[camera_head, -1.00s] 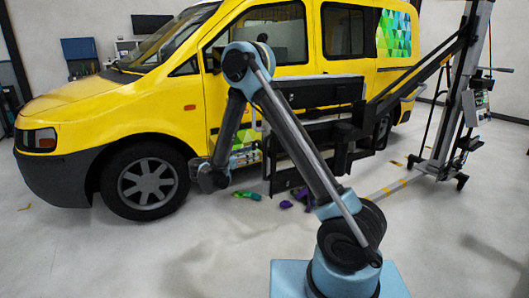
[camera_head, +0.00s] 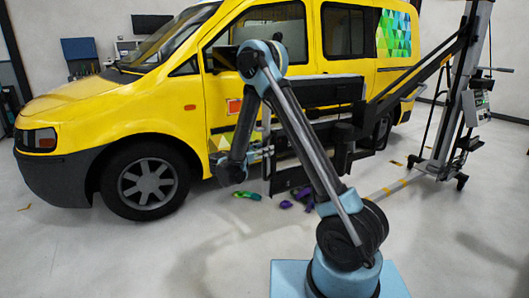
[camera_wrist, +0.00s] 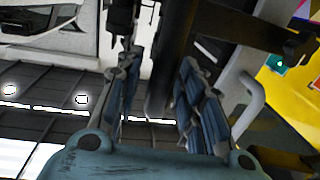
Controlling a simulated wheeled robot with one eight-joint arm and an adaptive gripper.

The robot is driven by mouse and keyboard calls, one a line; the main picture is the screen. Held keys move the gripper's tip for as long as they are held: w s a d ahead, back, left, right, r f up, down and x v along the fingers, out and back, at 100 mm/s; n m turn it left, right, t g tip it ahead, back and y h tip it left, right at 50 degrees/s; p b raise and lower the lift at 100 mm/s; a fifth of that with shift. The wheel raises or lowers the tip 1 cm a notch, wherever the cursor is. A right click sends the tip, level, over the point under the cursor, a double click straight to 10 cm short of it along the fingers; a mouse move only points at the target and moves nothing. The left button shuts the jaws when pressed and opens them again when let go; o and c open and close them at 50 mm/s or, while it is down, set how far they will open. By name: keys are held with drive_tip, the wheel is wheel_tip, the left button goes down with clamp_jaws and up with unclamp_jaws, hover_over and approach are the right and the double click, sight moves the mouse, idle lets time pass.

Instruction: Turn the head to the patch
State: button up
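A yellow van (camera_head: 100,105) stands across the head view. A green and blue triangle-patterned patch (camera_head: 394,33) covers its rear side window area. A smaller yellow-green patterned area (camera_head: 221,140) shows low on the front door, partly hidden by my arm. A small orange-red patch with a pale border (camera_head: 234,106) is above it. In the wrist view, my gripper (camera_wrist: 160,85) has its two blue-padded fingers apart, with nothing held between them. A yellow surface with a teal piece (camera_wrist: 279,63) shows at the right edge of that view.
A dark lift frame with a tall column (camera_head: 470,95) stands in front of the van's side, close to my arm. Green scraps (camera_head: 247,195) and purple scraps (camera_head: 287,204) lie on the floor. The floor at the front left is clear.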

clamp_jaws()
drive_tip(key=shift+w+a, duration=0.25)
drive_tip(key=shift+w, duration=0.4)
drive_tip(key=shift+w+a, duration=0.25)
drive_tip(key=shift+w, duration=0.35)
drive_tip(key=shift+o, duration=1.3)
unclamp_jaws()
drive_tip(key=v, duration=1.2)
